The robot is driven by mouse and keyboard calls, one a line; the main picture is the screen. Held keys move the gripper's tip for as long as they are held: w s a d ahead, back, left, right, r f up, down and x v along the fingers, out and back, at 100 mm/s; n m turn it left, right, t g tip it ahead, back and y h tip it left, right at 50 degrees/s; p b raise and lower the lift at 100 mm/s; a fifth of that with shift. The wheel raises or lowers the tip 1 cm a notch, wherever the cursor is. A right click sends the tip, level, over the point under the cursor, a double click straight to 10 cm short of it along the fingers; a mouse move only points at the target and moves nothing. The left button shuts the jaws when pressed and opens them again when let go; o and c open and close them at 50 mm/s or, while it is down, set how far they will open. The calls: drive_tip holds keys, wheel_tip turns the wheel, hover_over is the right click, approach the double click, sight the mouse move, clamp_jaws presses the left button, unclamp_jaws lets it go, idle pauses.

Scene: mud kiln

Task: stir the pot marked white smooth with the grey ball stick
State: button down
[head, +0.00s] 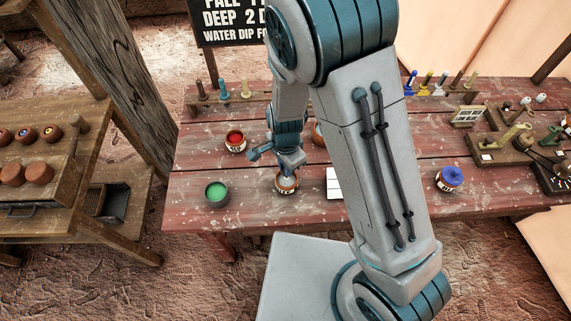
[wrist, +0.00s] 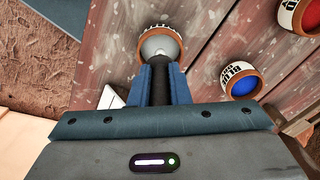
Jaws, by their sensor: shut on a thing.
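My gripper (head: 288,160) is shut on a dark stick (wrist: 158,92), pointing down over a small terracotta pot (head: 287,185) near the front of the red table. In the wrist view the blue fingers (wrist: 158,85) clasp the stick. Its grey ball end (wrist: 157,46) shows within the mouth of the pot (wrist: 178,42), which has a white label band. The label's words are too small and partly cut to read. How deep the ball sits, and whether it touches the contents, I cannot tell.
A red pot (head: 236,142) and a green pot (head: 216,194) stand to the left. A blue-topped pot (head: 450,180) stands at right. A white tile (head: 333,184) lies beside the pot. Racks of sticks (head: 223,92) line the back. In the wrist view, a blue pot (wrist: 242,82) is close by.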

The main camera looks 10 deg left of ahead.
wheel_tip(320, 180, up, 2)
drive_tip(key=shift+r+p, duration=0.1)
drive_tip(key=shift+p, duration=0.55)
drive_tip(key=shift+r, duration=1.1)
